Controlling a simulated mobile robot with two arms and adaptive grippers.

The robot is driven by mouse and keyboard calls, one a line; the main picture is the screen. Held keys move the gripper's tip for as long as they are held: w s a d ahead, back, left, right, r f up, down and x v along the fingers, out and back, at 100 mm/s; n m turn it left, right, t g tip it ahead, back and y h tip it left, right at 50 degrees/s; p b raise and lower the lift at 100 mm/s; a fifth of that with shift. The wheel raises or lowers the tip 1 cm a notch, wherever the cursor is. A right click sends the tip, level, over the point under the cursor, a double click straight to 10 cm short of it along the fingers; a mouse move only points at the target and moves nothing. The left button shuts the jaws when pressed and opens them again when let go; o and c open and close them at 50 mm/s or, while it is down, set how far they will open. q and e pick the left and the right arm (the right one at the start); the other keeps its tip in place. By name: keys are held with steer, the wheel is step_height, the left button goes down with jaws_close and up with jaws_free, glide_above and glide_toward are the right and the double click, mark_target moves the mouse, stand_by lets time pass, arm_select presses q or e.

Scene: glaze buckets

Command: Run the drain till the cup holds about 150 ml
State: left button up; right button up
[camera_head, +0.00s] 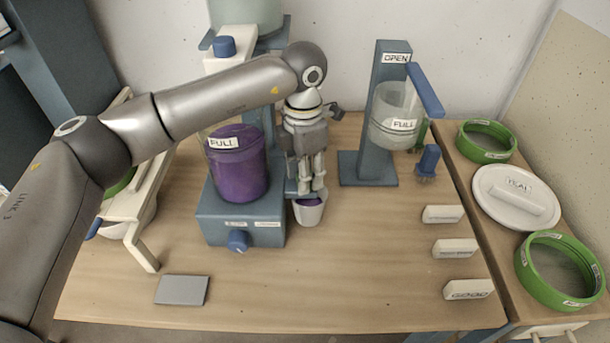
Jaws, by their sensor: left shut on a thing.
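A clear bucket of purple glaze (238,170), labelled FULL, stands on a blue base (238,213) with a blue knob (238,241) in front. The drain is at the base's right side, mostly hidden behind my gripper. A small pale cup (309,218) stands below it, with purple glaze visible inside; I cannot read its level. My left gripper (305,191) points down just above the cup, shut on a small part at the drain, apparently its handle, which the fingers hide. My right gripper is not in view.
Several white labelled blocks (455,248), green rings (558,268) and a white lid (517,197) lie further right. A grey plate (182,290) lies front left. The front middle is clear.

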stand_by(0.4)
arm_select(q)
steer(key=o, duration=1)
steer(key=shift+o, duration=0.2)
step_height(320, 180, up, 12)
steer(key=shift+w, duration=0.15)
steer(key=shift+a, duration=0.15)
